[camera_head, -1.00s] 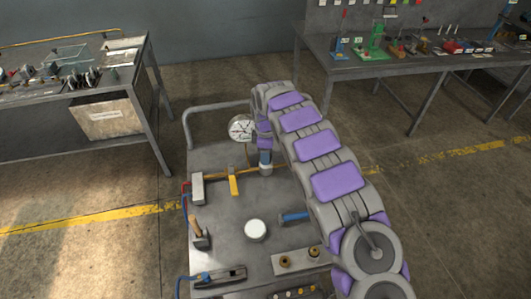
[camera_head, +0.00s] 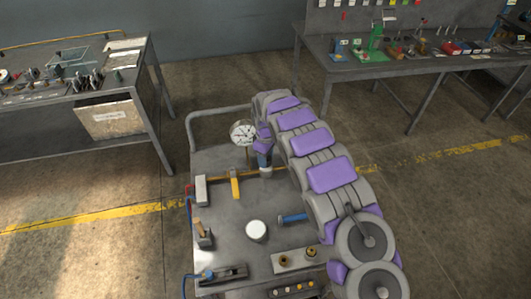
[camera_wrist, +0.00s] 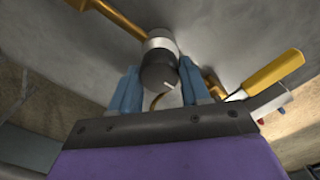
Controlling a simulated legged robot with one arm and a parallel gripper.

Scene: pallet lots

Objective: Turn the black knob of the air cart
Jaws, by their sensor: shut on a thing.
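The black knob (camera_wrist: 158,72) sits in the wrist view on a silver collar, with a white mark line on its face. My gripper (camera_wrist: 157,78) has its blue fingers on either side of the knob and is shut on it. In the head view my gripper (camera_head: 264,160) reaches down to the cart near its far side. The knob is hidden there by the fingers, with a pale collar (camera_head: 266,171) below them. The air cart (camera_head: 220,250) is a grey top with a brass pipe and a round gauge (camera_head: 243,132) behind.
A yellow lever handle (camera_head: 235,184) stands left of my gripper; it shows close by in the wrist view (camera_wrist: 276,73). A white round cap (camera_head: 256,230) and a blue handle (camera_head: 293,218) are nearer. Benches stand at far left and right.

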